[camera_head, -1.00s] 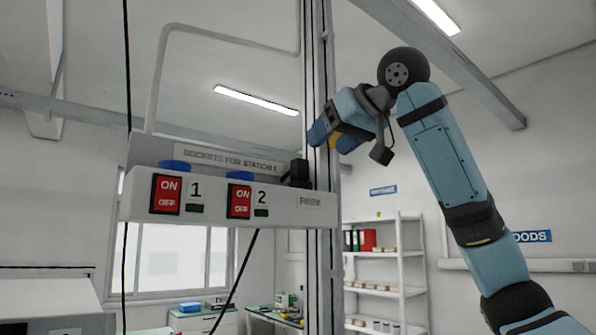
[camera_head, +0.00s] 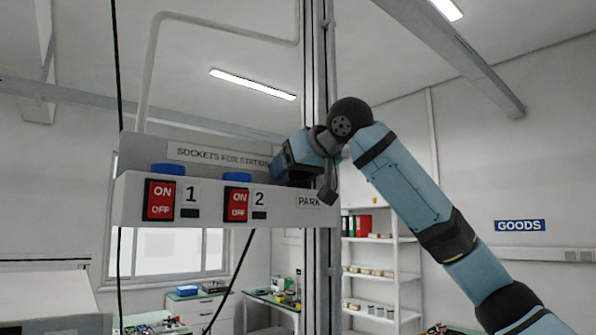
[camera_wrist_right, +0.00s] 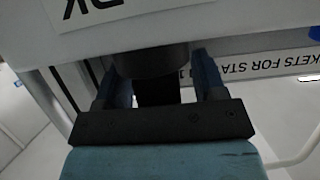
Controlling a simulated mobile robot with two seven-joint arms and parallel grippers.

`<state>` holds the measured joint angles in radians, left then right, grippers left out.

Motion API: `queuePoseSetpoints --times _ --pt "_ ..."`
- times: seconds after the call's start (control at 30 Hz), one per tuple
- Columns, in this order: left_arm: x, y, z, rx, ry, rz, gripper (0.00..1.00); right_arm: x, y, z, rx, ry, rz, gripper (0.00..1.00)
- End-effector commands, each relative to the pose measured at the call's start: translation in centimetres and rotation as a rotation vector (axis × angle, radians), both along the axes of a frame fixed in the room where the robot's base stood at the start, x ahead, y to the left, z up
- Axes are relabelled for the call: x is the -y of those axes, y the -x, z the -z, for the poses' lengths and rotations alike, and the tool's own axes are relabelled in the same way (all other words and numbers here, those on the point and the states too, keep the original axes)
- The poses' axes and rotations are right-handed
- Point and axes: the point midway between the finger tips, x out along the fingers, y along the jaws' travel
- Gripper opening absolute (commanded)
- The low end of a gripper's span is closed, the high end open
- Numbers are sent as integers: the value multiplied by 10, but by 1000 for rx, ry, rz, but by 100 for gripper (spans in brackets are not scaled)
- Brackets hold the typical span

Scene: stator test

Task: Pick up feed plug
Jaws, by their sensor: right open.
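The feed plug is mostly hidden behind my right gripper (camera_head: 284,172) in the head view, at the PARK end of the socket panel (camera_head: 225,208). In the right wrist view a black body, which looks like the feed plug (camera_wrist_right: 152,62), sits against the panel between the two blue fingers of my right gripper (camera_wrist_right: 157,82). The fingers are open, one on each side of it. I cannot tell whether either finger touches it. My left gripper is not in view.
The panel carries two red ON/OFF switches (camera_head: 159,200) and blue socket caps (camera_head: 168,169). A vertical post (camera_head: 318,255) stands right behind the PARK end. A black cable (camera_head: 232,280) hangs below socket 2. Shelves (camera_head: 380,270) stand farther back.

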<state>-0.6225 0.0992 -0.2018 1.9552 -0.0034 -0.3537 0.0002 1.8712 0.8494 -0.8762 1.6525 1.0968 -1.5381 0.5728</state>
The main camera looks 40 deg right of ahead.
Motion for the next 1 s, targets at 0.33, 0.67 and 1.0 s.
queuePoseSetpoints --times 0.33,0.67,1.0 --pt "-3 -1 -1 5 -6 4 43 0 0 0 0 0 0 10" --pt "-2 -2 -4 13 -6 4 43 0 0 -4 1 -1 0 10" --pt "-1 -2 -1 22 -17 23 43 -2 1 -60 4 -3 -3 10"
